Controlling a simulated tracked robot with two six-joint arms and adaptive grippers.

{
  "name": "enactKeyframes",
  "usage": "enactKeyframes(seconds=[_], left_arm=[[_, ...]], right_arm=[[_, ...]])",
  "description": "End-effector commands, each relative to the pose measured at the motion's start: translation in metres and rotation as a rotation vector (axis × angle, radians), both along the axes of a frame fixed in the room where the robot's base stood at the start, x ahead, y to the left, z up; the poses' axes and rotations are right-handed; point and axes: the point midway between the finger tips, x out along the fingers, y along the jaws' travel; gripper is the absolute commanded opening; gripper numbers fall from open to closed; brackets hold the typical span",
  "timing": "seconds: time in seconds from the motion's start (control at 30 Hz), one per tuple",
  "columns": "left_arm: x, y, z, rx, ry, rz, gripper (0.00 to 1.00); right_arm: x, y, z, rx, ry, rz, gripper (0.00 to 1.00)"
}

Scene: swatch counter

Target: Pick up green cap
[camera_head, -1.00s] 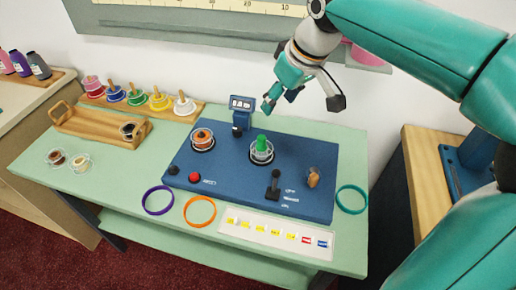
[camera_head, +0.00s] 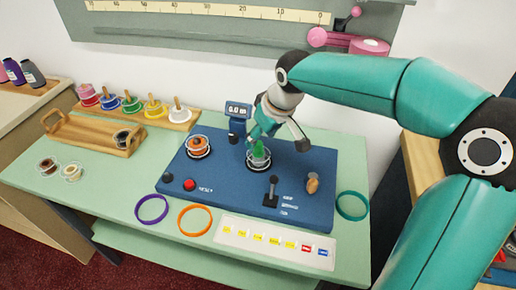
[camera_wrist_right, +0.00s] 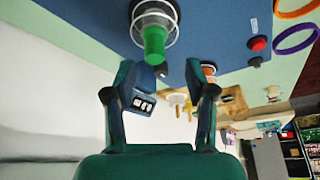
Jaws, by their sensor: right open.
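The green cap (camera_head: 259,150) stands upright on a clear, ringed holder (camera_head: 258,162) on the blue panel (camera_head: 225,180). In the right wrist view the green cap (camera_wrist_right: 155,42) shows ahead of my fingertips, with the clear holder (camera_wrist_right: 155,14) beyond it. My right gripper (camera_head: 262,134) is open and close to the cap, just behind and above it in the head view. Its two fingers (camera_wrist_right: 160,92) are spread, with nothing held between them. The gripper partly covers the top of the cap in the head view. My left gripper is not in view.
A small display (camera_head: 237,112) stands just left of my right gripper. An orange spool (camera_head: 198,146) in a ringed holder, a black lever (camera_head: 271,190) and a red button (camera_head: 189,184) are on the panel. A wooden tray (camera_head: 90,134) sits left. The panel's front middle is clear.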

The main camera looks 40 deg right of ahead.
Motion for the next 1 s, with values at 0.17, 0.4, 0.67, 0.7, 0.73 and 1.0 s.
enactKeyframes(seconds=[0.17, 0.4, 0.67, 0.7, 0.73, 1.0], left_arm=[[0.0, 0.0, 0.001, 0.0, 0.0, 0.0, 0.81], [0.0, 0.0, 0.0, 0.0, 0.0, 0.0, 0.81], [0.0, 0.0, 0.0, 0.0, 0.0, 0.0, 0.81], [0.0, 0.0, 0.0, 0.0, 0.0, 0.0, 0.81], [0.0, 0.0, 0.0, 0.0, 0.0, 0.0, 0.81], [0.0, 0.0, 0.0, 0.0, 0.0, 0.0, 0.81]], right_arm=[[0.008, -0.005, -0.023, -0.001, 0.005, 0.0, 0.55], [0.017, -0.005, -0.044, -0.002, 0.002, 0.001, 0.55], [0.018, -0.005, -0.045, -0.001, 0.001, 0.0, 0.49], [0.018, -0.005, -0.045, -0.001, 0.001, 0.0, 0.42], [0.018, -0.005, -0.045, -0.001, 0.001, 0.0, 0.37], [0.018, -0.005, -0.045, -0.001, 0.001, 0.0, 0.09]])
